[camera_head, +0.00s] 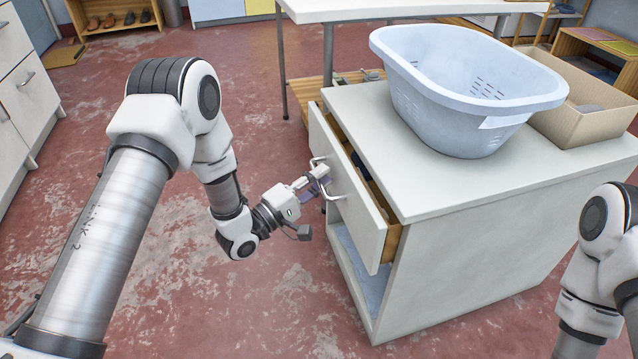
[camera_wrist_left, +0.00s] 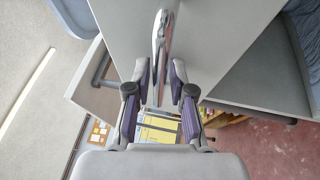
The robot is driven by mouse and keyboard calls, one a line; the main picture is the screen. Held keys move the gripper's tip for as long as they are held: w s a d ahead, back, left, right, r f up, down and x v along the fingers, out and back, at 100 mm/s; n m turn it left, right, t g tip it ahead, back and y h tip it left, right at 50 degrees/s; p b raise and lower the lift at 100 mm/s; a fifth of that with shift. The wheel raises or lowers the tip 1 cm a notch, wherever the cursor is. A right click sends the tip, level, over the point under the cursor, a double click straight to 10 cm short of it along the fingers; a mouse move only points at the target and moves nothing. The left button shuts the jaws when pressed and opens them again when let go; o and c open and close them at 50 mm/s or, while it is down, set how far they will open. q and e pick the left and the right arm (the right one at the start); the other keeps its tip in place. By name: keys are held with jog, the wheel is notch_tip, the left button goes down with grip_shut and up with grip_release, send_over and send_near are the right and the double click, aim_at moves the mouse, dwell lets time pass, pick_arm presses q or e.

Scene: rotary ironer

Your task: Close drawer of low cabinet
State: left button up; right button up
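The low cabinet (camera_head: 470,190) has a white top and a drawer (camera_head: 352,205) that is partly open, with its wooden side and some dark contents showing in the gap. The drawer front carries a metal bar handle (camera_head: 333,197). My left gripper (camera_head: 318,178) is at this handle, in front of the drawer. In the left wrist view, the handle (camera_wrist_left: 160,40) runs between the two purple-padded fingers (camera_wrist_left: 160,78), with a gap showing between them. My right arm is at the right edge in the head view, and its gripper is out of view.
A pale blue laundry basket (camera_head: 465,85) and a cardboard box (camera_head: 590,110) stand on the cabinet top. An open shelf with grey-blue cloth (camera_head: 362,268) lies below the drawer. A white table (camera_head: 400,8) stands behind. The red floor left of the cabinet is clear.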

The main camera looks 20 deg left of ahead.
aim_at(335, 177)
pick_arm(q)
grip_shut()
jog(key=shift+w+d+p, duration=0.2)
jog(key=shift+w+d, duration=0.35)
jog(key=shift+d, duration=0.25)
jog(key=shift+w+d+p, duration=0.2)
jog(key=shift+w+d, duration=0.3)
jog(key=shift+d, duration=0.3)
grip_release()
jog(key=shift+w+d, duration=0.1)
